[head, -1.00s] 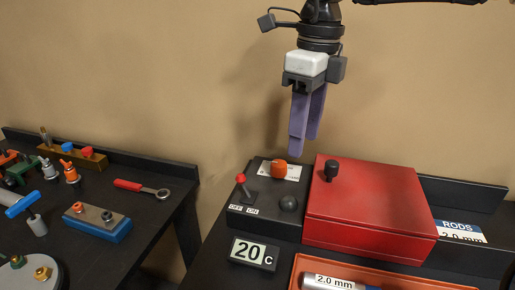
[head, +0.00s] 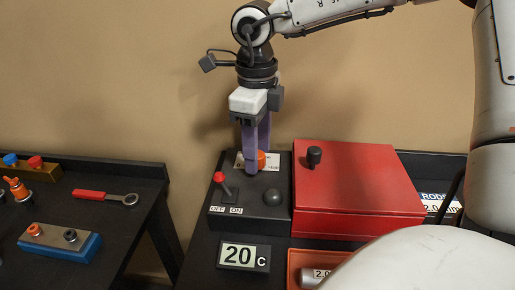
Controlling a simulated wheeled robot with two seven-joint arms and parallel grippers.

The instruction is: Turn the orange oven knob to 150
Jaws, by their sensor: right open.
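The orange oven knob (head: 261,159) sits on a white dial plate at the back of a black control box. The plate's markings are too small to read. My right gripper (head: 257,160) points down at the knob, open, with one purple finger in front of the knob's left side and the other behind it. I cannot tell whether the fingers touch it. The display (head: 244,256) in front reads 20 C. My left gripper is not in view.
The control box also has a red-tipped lever (head: 223,184) by OFF and ON labels and a dark round button (head: 272,196). A red oven box (head: 350,195) with a black handle (head: 314,156) stands close on the right. A tool table (head: 98,215) is on the left.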

